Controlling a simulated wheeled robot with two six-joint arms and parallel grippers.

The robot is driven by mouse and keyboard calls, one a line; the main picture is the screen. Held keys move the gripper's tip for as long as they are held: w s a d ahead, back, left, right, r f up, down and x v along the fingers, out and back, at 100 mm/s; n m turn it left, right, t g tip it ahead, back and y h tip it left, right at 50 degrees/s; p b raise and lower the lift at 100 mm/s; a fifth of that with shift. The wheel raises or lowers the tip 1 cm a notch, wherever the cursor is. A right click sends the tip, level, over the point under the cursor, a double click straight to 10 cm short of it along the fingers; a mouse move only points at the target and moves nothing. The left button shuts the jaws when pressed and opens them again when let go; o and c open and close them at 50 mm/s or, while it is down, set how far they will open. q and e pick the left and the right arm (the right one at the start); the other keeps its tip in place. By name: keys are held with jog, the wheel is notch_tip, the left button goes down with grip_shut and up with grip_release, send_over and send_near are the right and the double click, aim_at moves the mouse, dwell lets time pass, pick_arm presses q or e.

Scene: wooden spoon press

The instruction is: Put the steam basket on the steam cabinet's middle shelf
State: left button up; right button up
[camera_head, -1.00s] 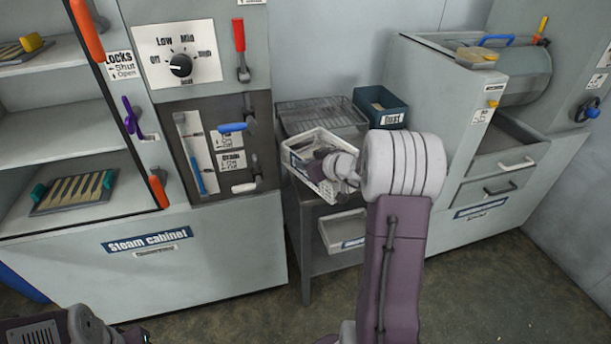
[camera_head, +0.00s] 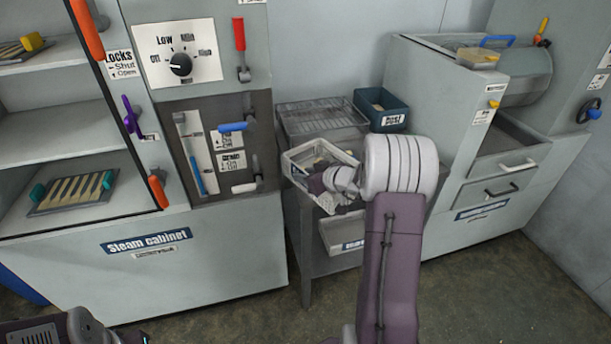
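The steam cabinet (camera_head: 225,262) stands open on the left. Its middle shelf (camera_head: 58,138) is bare. A white, open basket (camera_head: 296,158), which I take for the steam basket, sits tilted at the small metal stand between the machines. Pale contents show inside it. My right gripper (camera_head: 322,184) is at the basket's near side. My own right wrist covers part of the basket and the fingers, so I cannot tell whether they grip it. Only part of my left arm shows at the bottom left; its fingers are out of sight.
A tray with teal handles (camera_head: 72,192) lies on the cabinet's lower shelf; a yellow-topped item (camera_head: 31,43) is on the upper one. Orange handles (camera_head: 158,191) edge the opening. A wire rack (camera_head: 322,118) and a dark blue bin (camera_head: 381,108) stand behind the basket.

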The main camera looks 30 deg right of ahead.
jog(key=shift+r, duration=0.15)
notch_tip(320, 180, up, 6)
send_over(330, 192)
jog(key=shift+w, duration=0.1)
jog(key=s+a+f+g+y, duration=0.25)
jog(key=a+f, duration=0.25)
jog(key=a, duration=0.4)
jog(key=s+a+f+m+g+h, duration=0.1)
jog(key=s+a+f+g+h, duration=0.1)
jog(key=s+a+f+g, duration=0.2)
jog(key=s+a+f+m+g+h, duration=0.1)
jog(key=s+a+f+g, duration=0.3)
jog(key=s, duration=0.5)
jog(key=shift+s+a+f+h, duration=0.25)
jog(key=shift+a+f+h, duration=0.45)
jog(key=shift+f, duration=0.25)
